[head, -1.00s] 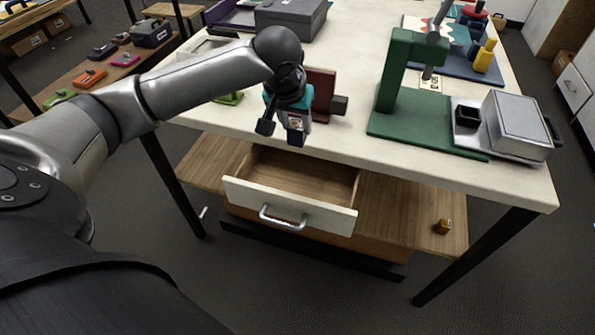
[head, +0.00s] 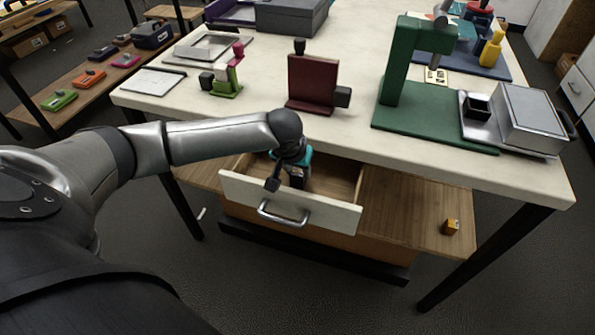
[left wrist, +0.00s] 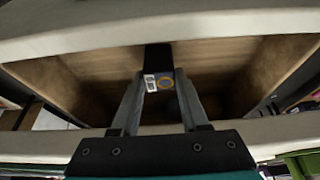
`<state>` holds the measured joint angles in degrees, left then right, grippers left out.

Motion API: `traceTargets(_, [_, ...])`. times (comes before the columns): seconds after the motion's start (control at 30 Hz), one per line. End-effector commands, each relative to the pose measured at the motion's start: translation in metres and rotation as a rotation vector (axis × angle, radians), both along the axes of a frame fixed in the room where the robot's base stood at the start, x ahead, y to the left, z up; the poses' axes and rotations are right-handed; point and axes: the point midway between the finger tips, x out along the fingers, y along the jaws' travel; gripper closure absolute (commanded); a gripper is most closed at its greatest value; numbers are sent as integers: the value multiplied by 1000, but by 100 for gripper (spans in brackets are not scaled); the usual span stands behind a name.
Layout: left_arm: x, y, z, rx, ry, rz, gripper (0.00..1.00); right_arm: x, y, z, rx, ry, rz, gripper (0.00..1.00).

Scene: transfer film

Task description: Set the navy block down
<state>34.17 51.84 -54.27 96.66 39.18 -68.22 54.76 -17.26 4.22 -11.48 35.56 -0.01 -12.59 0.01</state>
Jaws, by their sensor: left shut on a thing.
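In the head view my left gripper (head: 297,178) points down at the open drawer (head: 332,213), and the block is mostly hidden there. The drawer has a white front, a metal handle and a bare wooden inside. Whether the block touches the drawer floor, I cannot tell. My right gripper is not in view.
The white tabletop (head: 270,118) above the drawer carries a dark red stand (head: 312,82), a green press (head: 398,75), a metal box (head: 528,115) and a small green and pink device (head: 228,80). A small orange block (head: 451,227) lies on the wooden lower shelf (head: 410,215).

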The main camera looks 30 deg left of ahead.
Motion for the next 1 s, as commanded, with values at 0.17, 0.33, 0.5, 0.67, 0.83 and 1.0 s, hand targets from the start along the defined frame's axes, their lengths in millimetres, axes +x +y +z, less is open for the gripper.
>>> traceTargets(0.17, [1, 0, 2, -1, -5, 0, 100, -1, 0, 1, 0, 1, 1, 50])
traceTargets(0.33, [1, 0, -2, -1, -1, 1, 54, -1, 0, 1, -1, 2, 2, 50])
traceTargets(0.5, [1, 0, -1, 0, -2, 0, 35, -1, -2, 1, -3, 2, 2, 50])
traceTargets(0.67, [1, 0, -1, 0, -2, 0, 26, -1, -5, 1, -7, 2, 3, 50])
traceTargets(0.83, [1, 0, -1, 0, -2, 0, 26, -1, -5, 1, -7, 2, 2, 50])
traceTargets(1.0, [-3, 0, 12, 1, -3, -1, 26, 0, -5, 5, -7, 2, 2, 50])
